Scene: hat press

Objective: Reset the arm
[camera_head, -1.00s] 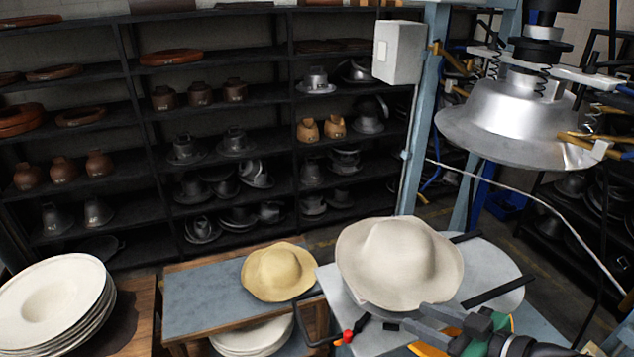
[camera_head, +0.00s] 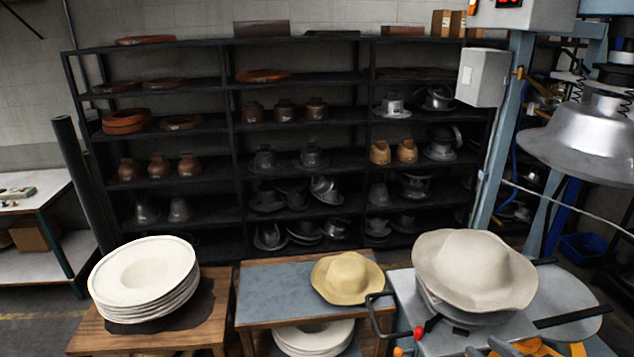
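My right gripper (camera_head: 482,351) is barely in view at the bottom edge, below the felt hat. Only small dark parts show beside orange-yellow parts, so its opening cannot be read. My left gripper is not in view. A cream felt hat (camera_head: 474,268) sits brim-down on the press's lower form at the right. The silver upper press form (camera_head: 590,140) hangs above and to the right of it, apart from it. No hat is visibly held.
A stack of cream hat blanks (camera_head: 145,278) stands on a wooden table (camera_head: 215,318) at left. A yellow hat (camera_head: 347,278) lies on a grey-topped table (camera_head: 270,295). A black handle with a red knob (camera_head: 418,333) juts out beside the press. Shelves of moulds (camera_head: 229,150) fill the back.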

